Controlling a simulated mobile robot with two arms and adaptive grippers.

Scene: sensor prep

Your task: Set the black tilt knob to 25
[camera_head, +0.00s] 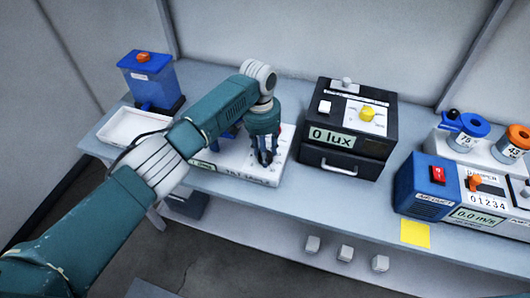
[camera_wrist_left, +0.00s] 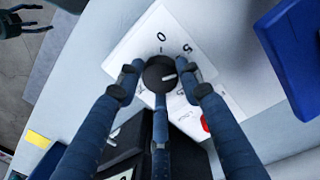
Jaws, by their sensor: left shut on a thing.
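The black tilt knob (camera_wrist_left: 158,73) sits on a white panel (camera_wrist_left: 138,45) with printed dial marks, of which a 0 and a 5 show. A pale pointer line shows on the knob; the value it marks cannot be told. My left gripper (camera_head: 265,158) points down over the white unit (camera_head: 225,160) on the bench. In the left wrist view its fingers (camera_wrist_left: 160,85) are closed around the knob. In the head view the gripper hides the knob. My right gripper (camera_wrist_left: 38,18) shows small in the wrist view's top left corner, fingers apart and empty.
A black lux box (camera_head: 345,140) stands right of the white unit. A blue dispenser (camera_head: 150,80) and white tray (camera_head: 125,127) stand left. A blue airflow unit (camera_head: 425,185) and spools (camera_head: 470,125) are at right. A red button (camera_wrist_left: 206,122) is near the knob.

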